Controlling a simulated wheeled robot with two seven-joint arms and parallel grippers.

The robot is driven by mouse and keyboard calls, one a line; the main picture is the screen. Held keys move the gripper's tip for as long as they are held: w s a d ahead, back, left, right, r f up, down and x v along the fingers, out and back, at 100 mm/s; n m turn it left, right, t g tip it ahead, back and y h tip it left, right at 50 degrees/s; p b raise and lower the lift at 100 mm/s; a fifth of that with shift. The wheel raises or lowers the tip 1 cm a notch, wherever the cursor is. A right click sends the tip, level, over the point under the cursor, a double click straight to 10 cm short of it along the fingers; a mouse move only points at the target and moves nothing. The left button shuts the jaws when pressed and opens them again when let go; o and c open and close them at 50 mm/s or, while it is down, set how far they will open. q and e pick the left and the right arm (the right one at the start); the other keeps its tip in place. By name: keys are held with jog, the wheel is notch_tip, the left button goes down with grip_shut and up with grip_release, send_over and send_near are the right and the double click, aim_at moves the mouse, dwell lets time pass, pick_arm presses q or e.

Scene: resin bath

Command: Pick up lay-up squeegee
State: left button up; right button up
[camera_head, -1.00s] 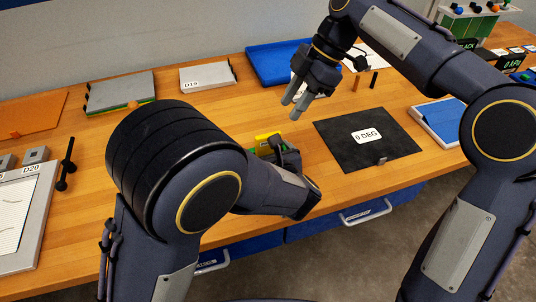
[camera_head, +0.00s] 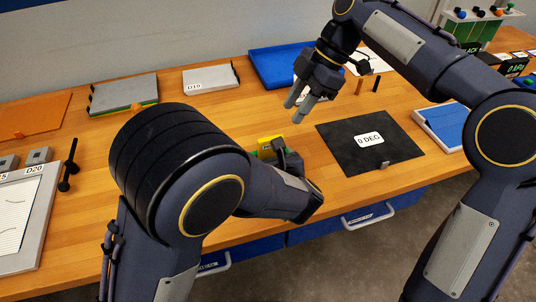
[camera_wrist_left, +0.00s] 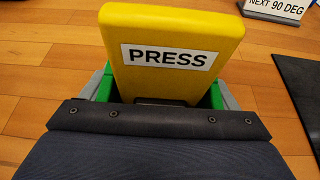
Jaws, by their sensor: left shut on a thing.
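The lay-up squeegee appears to be the yellow piece marked PRESS (camera_wrist_left: 170,78), which fills the upper middle of the left wrist view. Its yellow top also shows in the head view (camera_head: 270,142), just beyond my left wrist. My left gripper (camera_wrist_left: 162,92) is shut on it, with grey fingers and green parts at both sides. The squeegee's lower end is hidden, and I cannot tell whether it touches the table. My right gripper (camera_head: 303,104) is empty, fingers a little apart, above the table beyond the squeegee.
A black sheet marked 0 DEG (camera_head: 390,157) lies right of the squeegee. A blue tray (camera_head: 283,66), a plate marked D19 (camera_head: 211,78) and a grey slab (camera_head: 124,92) lie at the back. A blue-topped pad (camera_head: 447,126) lies at the right. Bare wood surrounds the squeegee.

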aim_at(271, 137)
jog(key=shift+o, duration=0.2)
jog(key=shift+a, duration=0.1)
jog(key=s+a+r+t+h, duration=0.1)
jog(key=a+r+h, duration=0.2)
jog(key=h, duration=0.1)
jog(key=f, duration=0.3)
jog(key=a+f, duration=0.1)
jog(key=f, duration=0.3)
jog(key=a+f, duration=0.1)
jog(key=f, duration=0.2)
jog(key=shift+s+f, duration=0.4)
grip_shut()
